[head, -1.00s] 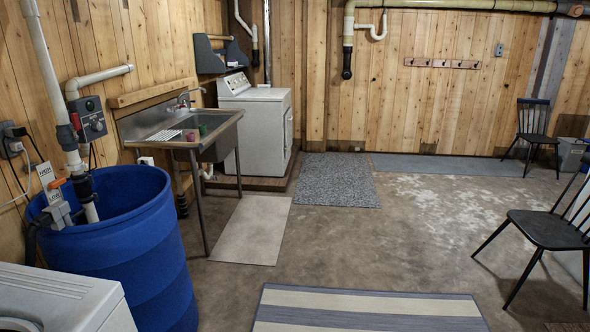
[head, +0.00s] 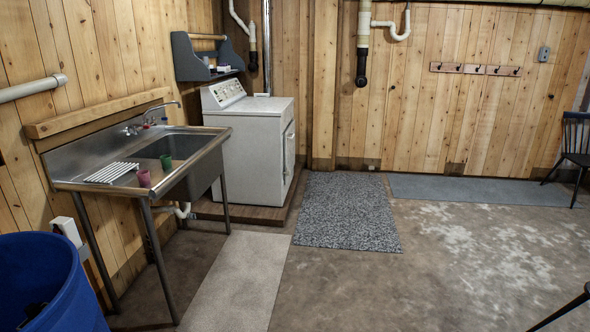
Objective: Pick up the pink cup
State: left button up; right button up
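The pink cup (head: 144,178) is small and stands on the front edge area of the steel sink unit (head: 117,187), right of a white slatted drying rack. A green cup (head: 166,162) stands just behind and to the right of it, close to the sink basin. The sink unit is at the left, against the plank wall. Neither of my grippers shows in the head view.
A white drying rack (head: 111,172) lies left of the cups. A blue barrel (head: 50,285) stands at the lower left. A white washing machine (head: 253,135) stands beyond the sink. The floor in front, with a pale mat (head: 236,285) and a speckled mat (head: 345,212), is clear.

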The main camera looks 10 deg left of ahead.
aim_at(143, 176)
jog(key=i+u, duration=0.2)
jog(key=i, duration=0.35)
jog(key=i+u, duration=0.2)
jog(key=i, duration=0.3)
jog(key=i+u, duration=0.2)
jog(key=i, duration=0.35)
jog(key=i+l+u, duration=0.15)
jog(key=i, duration=0.35)
jog(key=i+u, duration=0.25)
jog(key=i+l+u, duration=0.25)
jog(key=i, duration=0.25)
jog(key=i+l+u, duration=0.25)
jog(key=i+j, duration=0.1)
